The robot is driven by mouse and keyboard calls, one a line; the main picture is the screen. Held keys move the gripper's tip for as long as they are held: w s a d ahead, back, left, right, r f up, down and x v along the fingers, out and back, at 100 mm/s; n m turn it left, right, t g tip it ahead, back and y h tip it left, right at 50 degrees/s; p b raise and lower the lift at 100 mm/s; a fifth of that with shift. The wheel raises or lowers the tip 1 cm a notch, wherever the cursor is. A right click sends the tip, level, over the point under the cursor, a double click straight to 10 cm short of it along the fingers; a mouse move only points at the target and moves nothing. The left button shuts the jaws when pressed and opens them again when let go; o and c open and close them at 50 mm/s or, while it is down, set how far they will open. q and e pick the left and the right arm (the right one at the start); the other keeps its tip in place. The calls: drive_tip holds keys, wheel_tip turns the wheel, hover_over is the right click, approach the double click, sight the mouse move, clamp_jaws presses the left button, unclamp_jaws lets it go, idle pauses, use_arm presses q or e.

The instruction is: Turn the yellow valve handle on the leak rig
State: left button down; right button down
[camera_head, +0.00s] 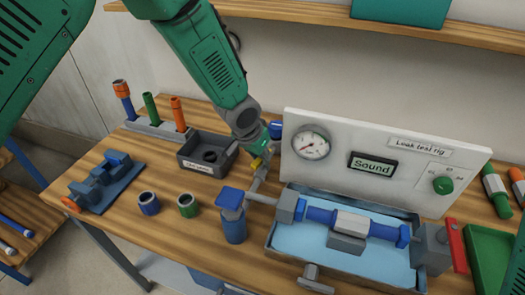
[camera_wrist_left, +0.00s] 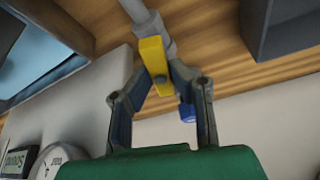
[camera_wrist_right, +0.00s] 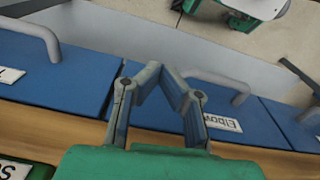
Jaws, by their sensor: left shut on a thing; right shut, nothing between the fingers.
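The yellow valve handle (camera_head: 257,163) shows as a small patch at my left gripper (camera_head: 264,152), left of the leak rig panel (camera_head: 300,171). In the left wrist view the yellow handle (camera_wrist_left: 154,62) is a flat bar on a grey pipe (camera_wrist_left: 143,15). My left gripper (camera_wrist_left: 162,84) is shut on the handle's end, a finger on each side. A blue part (camera_wrist_left: 187,112) shows behind its fingers. My right gripper (camera_wrist_right: 160,75) is shut and empty in the right wrist view, near blue drawer fronts with grey handles. It is not seen in the head view.
The blue tray (camera_head: 285,240) holds a clamped blue and white pipe, with a red lever (camera_head: 456,245) at its right. A dark bin (camera_head: 192,162), loose rings and a rack of coloured tools stand left. The panel has a gauge (camera_head: 311,143) and a "Sound" display (camera_head: 373,165).

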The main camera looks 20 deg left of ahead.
use_arm(q)
drive_tip(key=shift+w+a+r+m+h+p, duration=0.15)
drive_tip(key=shift+r+m+h+p, duration=0.1)
drive_tip(key=shift+m+h+p, duration=0.4)
drive_tip(key=shift+a+m+g+p, duration=0.1)
drive_tip(key=shift+m+g+p, duration=0.2)
drive_tip(key=shift+m+p, duration=0.65)
drive_tip(key=shift+w+m+h, duration=0.1)
drive_tip(key=shift+m+h, duration=0.25)
drive_tip(key=shift+m, duration=0.75)
drive_tip(key=shift+f+m+g+h, duration=0.15)
drive_tip(key=shift+m+g+h, duration=0.2)
drive_tip(key=shift+m, duration=0.55)
drive_tip(key=m, duration=0.1)
drive_tip(key=m+g, duration=0.1)
drive_tip(key=shift+w+f+m+b, duration=0.1)
drive_tip(key=shift+w+m+b, duration=0.1)
drive_tip(key=shift+m+b, duration=0.2)
drive_tip(key=m+g+b, duration=0.1)
drive_tip(key=m, duration=0.1)
drive_tip(key=m+g+b, duration=0.1)
drive_tip(key=m+b, duration=0.1)
drive_tip(key=shift+m+h, duration=0.25)
drive_tip(key=shift+m, duration=0.05)
use_arm(e)
drive_tip(key=shift+a+r, duration=0.15)
